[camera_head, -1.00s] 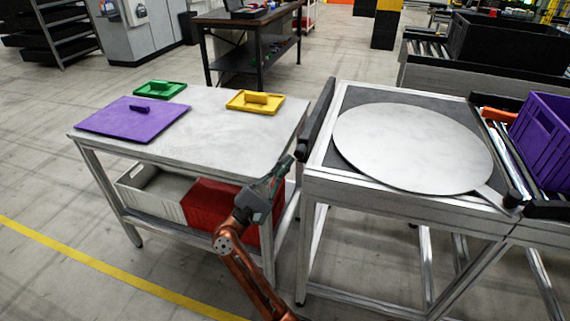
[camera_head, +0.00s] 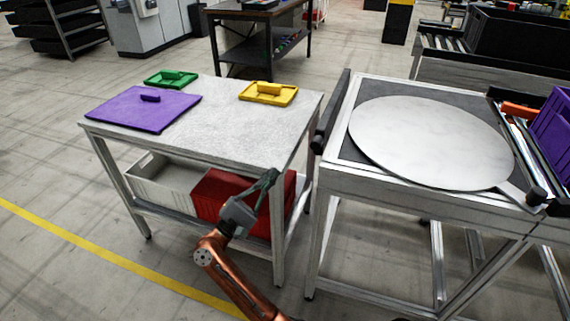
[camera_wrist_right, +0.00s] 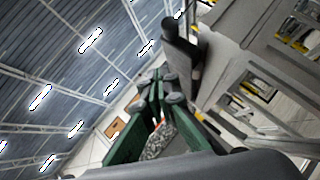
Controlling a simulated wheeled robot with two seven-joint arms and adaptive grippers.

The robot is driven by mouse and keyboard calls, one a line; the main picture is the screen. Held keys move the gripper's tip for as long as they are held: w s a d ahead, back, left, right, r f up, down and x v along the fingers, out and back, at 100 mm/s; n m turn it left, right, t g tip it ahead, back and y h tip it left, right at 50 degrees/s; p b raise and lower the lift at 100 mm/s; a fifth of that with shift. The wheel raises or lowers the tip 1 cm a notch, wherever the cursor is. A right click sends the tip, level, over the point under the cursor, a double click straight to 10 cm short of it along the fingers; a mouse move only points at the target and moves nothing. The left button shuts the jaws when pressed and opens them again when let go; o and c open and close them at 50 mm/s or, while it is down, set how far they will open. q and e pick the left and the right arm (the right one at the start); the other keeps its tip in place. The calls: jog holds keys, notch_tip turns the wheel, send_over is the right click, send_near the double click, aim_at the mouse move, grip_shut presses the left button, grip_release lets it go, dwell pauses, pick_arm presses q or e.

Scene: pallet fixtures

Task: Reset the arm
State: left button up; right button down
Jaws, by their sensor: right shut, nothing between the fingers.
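My right arm reaches up from the bottom of the head view. Its right gripper (camera_head: 268,180) is shut and empty, just off the front right corner of the white table (camera_head: 225,130). In the right wrist view the green fingers of the right gripper (camera_wrist_right: 158,85) point away from the camera, with nothing held. My left gripper is not in the frames.
A purple lid (camera_head: 140,112), a green lid (camera_head: 170,78) and a yellow lid (camera_head: 282,97) lie on the table. A grey bin (camera_head: 165,180) and a red bin (camera_head: 215,188) sit below. A round plate (camera_head: 430,140) lies on the right-hand station, near a purple crate (camera_head: 555,130).

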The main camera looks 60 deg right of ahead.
jog(key=shift+v, duration=1.4)
jog(key=shift+w+a+r, duration=0.1)
jog(key=shift+w+r, duration=0.05)
jog(key=shift+w, duration=0.05)
